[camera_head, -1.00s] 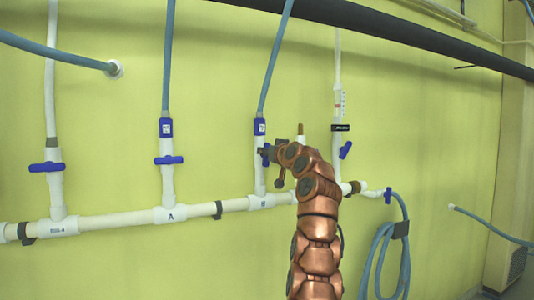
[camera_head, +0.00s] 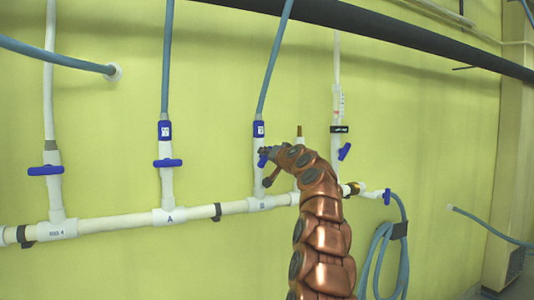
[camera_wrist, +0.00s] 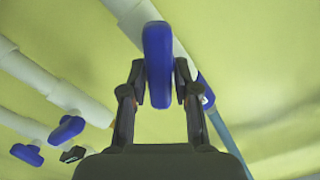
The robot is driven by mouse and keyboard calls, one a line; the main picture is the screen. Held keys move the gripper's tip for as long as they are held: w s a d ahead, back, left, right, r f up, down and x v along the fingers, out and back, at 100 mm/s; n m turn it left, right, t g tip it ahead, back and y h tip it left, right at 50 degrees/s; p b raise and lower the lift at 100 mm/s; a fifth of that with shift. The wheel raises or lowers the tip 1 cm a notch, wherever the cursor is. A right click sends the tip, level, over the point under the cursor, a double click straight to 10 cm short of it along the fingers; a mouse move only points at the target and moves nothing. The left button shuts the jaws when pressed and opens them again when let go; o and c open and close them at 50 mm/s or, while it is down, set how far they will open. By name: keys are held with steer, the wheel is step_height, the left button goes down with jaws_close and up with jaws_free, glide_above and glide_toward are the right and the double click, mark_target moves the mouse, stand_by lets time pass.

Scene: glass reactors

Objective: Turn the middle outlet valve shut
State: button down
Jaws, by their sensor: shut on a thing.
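The blue handle of the valve on the third riser from the left shows beside my gripper in the head view (camera_head: 262,161). My gripper (camera_head: 265,152) is at this handle, and its copper arm comes up from below right. In the wrist view the two dark fingers of my gripper (camera_wrist: 160,82) are shut on the blue handle (camera_wrist: 157,45), one on each side. The handle stands upright in that view, at a slant to the white pipe (camera_wrist: 128,14) behind it. In the head view my gripper partly hides the handle, so its exact angle is unclear there.
Blue crosswise handles sit on the left riser (camera_head: 45,170) and on riser A (camera_head: 168,163). A tilted blue handle (camera_head: 344,152) is close right of my arm. A white manifold pipe (camera_head: 120,221) runs below. A coiled blue hose (camera_head: 378,260) hangs at right.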

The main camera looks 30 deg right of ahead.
steer(key=m+p, duration=0.1)
steer(key=m, duration=0.1)
steer(key=shift+r+m+p, duration=0.15)
steer(key=shift+m+p, duration=0.2)
steer(key=shift+m, duration=0.05)
steer(key=shift+d+m+p, duration=0.1)
steer(key=shift+m+p, duration=0.5)
steer(key=shift+m, duration=0.3)
steer(key=shift+d+m+p, duration=0.1)
steer(key=shift+m+p, duration=0.5)
steer(key=shift+m, duration=0.3)
steer(key=shift+d+f+m+p, duration=0.1)
steer(key=shift+f+m+p, duration=0.2)
steer(key=shift+m+p, duration=0.65)
steer(key=shift+f+m+p, duration=0.3)
steer(key=shift+m+p, duration=0.15)
steer(key=shift+m, duration=0.9)
steer(key=c, duration=1)
jaws_free()
steer(key=shift+f, duration=0.1)
steer(key=shift+s, duration=0.2)
